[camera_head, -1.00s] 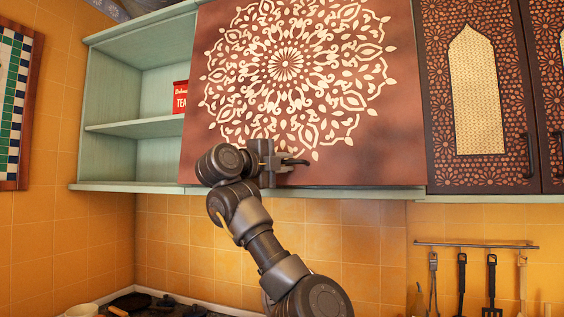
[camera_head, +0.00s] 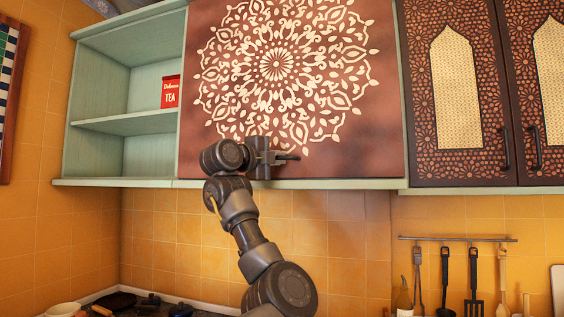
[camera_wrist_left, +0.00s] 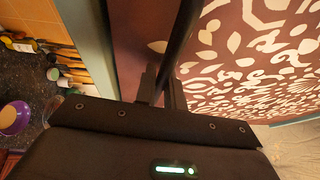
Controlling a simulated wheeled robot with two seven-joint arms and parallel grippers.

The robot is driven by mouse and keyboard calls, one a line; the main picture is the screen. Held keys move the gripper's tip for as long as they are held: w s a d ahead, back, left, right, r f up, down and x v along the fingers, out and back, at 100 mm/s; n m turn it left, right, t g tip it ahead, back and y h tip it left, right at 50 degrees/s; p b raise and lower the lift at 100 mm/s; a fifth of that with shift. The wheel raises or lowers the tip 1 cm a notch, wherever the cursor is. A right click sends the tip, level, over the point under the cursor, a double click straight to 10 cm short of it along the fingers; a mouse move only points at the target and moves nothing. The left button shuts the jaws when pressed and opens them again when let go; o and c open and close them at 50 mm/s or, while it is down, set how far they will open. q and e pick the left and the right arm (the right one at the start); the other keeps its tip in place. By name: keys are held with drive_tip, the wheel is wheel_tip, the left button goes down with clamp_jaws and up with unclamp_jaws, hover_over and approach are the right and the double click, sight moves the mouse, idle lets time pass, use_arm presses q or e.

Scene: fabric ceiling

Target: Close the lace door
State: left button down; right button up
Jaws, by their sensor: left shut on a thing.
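The lace door (camera_head: 350,165) is a reddish-brown panel with a large white lace medallion, on the wall cabinet in the head view. It hangs nearly flush with the cabinet front, its lower edge just above the cabinet's bottom board; any small gap is hard to tell. My left gripper (camera_head: 283,158) is at the lower part of the door, left of its middle. In the left wrist view, my left gripper (camera_wrist_left: 162,88) is shut on the dark bar handle (camera_wrist_left: 183,35) in front of the patterned panel. My right gripper is not in view.
Open green shelves (camera_head: 125,124) with a red tea tin (camera_head: 171,92) lie left of the door. Dark carved cabinet doors (camera_head: 470,165) stand to the right. Utensils hang from a rail (camera_head: 455,239) below. Pots and a stove sit on the counter at lower left.

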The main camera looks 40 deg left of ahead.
use_arm(q)
drive_tip(key=shift+r, duration=0.25)
drive_tip(key=c, duration=1.8)
unclamp_jaws()
drive_tip(key=shift+w+a+f, duration=0.15)
drive_tip(key=shift+w, duration=0.05)
drive_tip(key=shift+f, duration=0.1)
